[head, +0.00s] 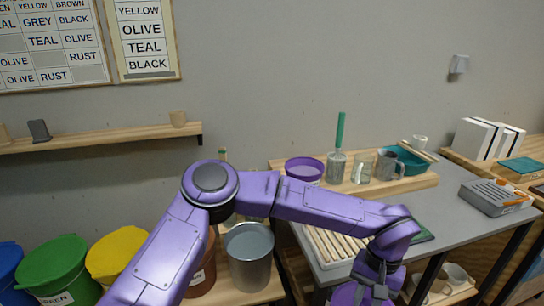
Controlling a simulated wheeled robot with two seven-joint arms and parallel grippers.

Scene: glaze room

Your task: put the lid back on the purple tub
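A purple tub (305,169) stands on a raised wooden board at the back left of the grey table. I see a darker purple rim around a paler inside, and no lid that I can make out on it. My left arm comes in from the lower left, bends at the elbow and reaches right across the front of the table. My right gripper is out of view.
A green-handled tool in a grey container (336,165), a glass jar (362,168), a grey mug (390,166) and a teal bowl (410,160) stand beside the tub. A slatted rack (325,245) lies in front. A grey box (495,197) sits right; buckets stand lower left.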

